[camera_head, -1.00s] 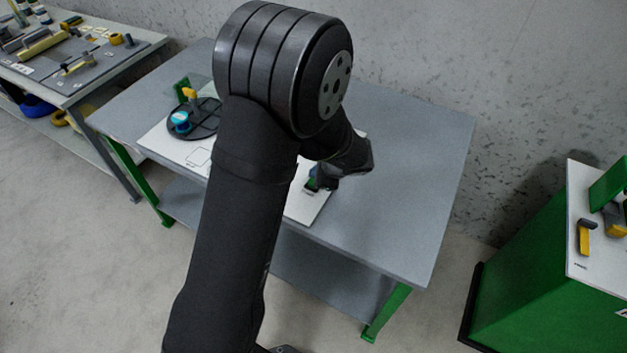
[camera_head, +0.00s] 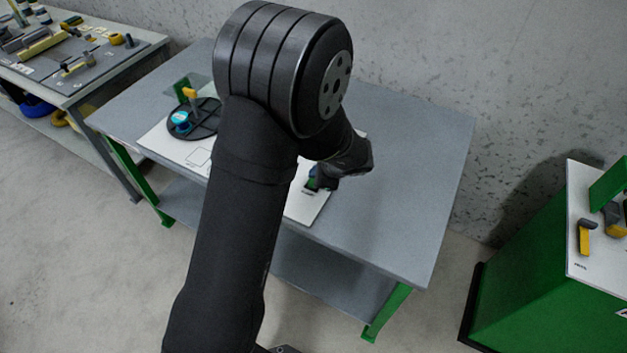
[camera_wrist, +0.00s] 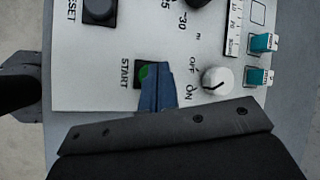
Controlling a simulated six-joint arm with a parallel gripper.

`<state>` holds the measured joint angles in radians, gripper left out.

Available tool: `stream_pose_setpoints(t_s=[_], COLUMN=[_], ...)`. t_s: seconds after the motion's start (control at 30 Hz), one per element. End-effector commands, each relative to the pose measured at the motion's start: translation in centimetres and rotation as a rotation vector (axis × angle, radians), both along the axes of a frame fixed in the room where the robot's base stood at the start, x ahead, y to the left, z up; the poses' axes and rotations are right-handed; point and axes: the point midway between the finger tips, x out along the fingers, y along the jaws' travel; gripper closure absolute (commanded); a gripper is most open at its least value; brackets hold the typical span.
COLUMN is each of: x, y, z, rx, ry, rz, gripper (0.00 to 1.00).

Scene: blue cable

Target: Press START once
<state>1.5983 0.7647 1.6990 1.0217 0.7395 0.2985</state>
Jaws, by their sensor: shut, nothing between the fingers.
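The START button is green (camera_wrist: 145,71) in a dark square housing on the white panel (camera_wrist: 75,85), beside the printed word START in the wrist view. My gripper (camera_wrist: 157,70) is shut and empty. Its blue fingertips lie over the right part of the button and hide it. I cannot tell whether they touch it or whether it is pushed in. In the head view my gripper (camera_head: 317,182) is low over the front right part of the panel (camera_head: 305,206), with the button mostly hidden there.
A black RESET button (camera_wrist: 98,10) is farther up the panel in the wrist view. A white OFF/ON knob (camera_wrist: 216,80) is close to the right of my fingers, with teal parts (camera_wrist: 259,77) beyond. A black disc (camera_head: 205,123) lies at the panel's back left. The table's right side (camera_head: 405,190) is clear.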

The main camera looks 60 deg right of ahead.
Motion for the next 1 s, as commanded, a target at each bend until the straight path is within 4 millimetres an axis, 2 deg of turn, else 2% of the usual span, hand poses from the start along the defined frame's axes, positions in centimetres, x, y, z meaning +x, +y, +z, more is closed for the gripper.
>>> stream_pose_setpoints(t_s=[0.3,1.0], x=[0.0,0.0], y=[0.0,0.0], z=[-0.9,-1.3], rx=[0.001,0.001], ry=[0.000,0.000], rz=[0.000,-0.001], gripper=[1.00,1.00])
